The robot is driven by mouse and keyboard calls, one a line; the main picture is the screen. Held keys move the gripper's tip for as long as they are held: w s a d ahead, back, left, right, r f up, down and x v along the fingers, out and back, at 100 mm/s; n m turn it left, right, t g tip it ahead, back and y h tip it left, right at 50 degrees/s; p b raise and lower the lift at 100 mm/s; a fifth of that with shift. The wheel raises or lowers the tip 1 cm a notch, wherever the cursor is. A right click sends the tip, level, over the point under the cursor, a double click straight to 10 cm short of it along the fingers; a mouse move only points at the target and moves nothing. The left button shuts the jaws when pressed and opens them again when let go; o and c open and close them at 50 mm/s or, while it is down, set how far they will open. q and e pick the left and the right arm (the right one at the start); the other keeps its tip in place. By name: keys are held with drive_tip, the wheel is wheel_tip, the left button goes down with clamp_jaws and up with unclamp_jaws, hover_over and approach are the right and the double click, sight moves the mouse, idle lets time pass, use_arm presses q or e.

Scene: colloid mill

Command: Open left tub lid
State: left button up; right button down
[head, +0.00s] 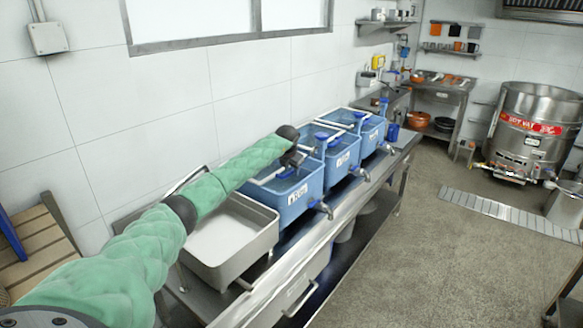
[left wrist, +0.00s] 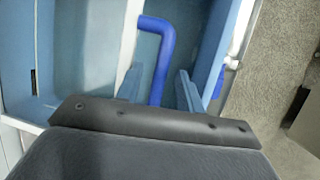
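The left tub (head: 293,204) is the nearest of three blue tubs in a row on the steel bench. My left arm in its green sleeve reaches over it, and my left gripper (head: 296,158) is above its top, partly hidden by its own wrist. In the left wrist view a bent blue handle (left wrist: 157,52) shows over the blue top of the tub. The fingers of my left gripper (left wrist: 158,88) stand apart, one on each side of the handle's lower part. I cannot tell whether they touch it. The lid's edges are hard to make out. My right gripper is not in view.
The middle tub (head: 341,157) and the far tub (head: 373,134) stand close behind the left one. A steel basin (head: 262,247) sits in front of it. Taps stick out over the bench's right edge.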

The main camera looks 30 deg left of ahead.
use_arm(q)
drive_tip(key=shift+f, duration=0.1)
clamp_jaws()
